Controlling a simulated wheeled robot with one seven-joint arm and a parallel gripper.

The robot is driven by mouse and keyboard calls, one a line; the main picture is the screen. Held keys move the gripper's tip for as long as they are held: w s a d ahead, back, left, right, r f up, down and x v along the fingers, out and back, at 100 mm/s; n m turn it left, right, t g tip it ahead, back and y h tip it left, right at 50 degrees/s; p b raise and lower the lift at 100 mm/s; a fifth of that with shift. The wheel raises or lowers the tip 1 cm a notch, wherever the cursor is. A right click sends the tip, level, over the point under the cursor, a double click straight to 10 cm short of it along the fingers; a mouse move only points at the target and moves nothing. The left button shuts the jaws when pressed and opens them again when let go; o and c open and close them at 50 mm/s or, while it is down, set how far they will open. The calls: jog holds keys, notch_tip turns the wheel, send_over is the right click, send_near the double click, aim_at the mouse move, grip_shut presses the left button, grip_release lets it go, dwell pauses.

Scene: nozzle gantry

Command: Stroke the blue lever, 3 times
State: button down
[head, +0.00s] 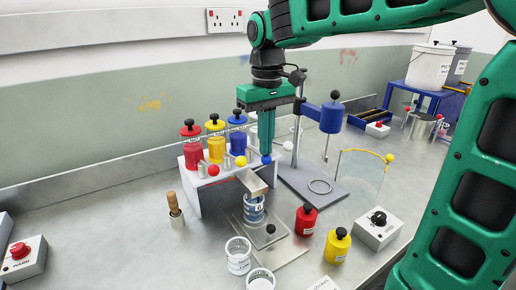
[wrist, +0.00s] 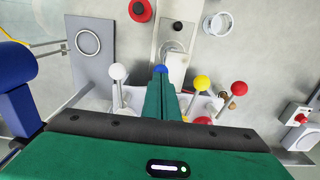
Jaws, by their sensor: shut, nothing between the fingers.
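The blue lever ends in a blue ball (head: 266,159) at the front of the white dispenser stand (head: 194,196). My gripper (head: 266,152) is shut and empty, pointing down with its fingertips right at the blue ball. In the wrist view the blue ball (wrist: 161,69) shows just past the fingertips (wrist: 166,76). I cannot tell whether they touch it. The fingers hide the rest of the lever. The blue bottle (head: 238,145) stands on the rack just left of my fingers. A clear jar with a blue label (head: 254,208) stands below the metal spout.
Red (head: 213,169) and yellow (head: 240,161) lever balls are close on the left, a white ball (head: 288,146) on the right. A blue press stand (head: 331,117) rises to the right. Red (head: 306,219) and yellow (head: 338,245) bottles stand in front.

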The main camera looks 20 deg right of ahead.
jog(key=shift+f, duration=1.4)
jog(key=shift+r, duration=2.75)
jog(key=shift+f, duration=0.15)
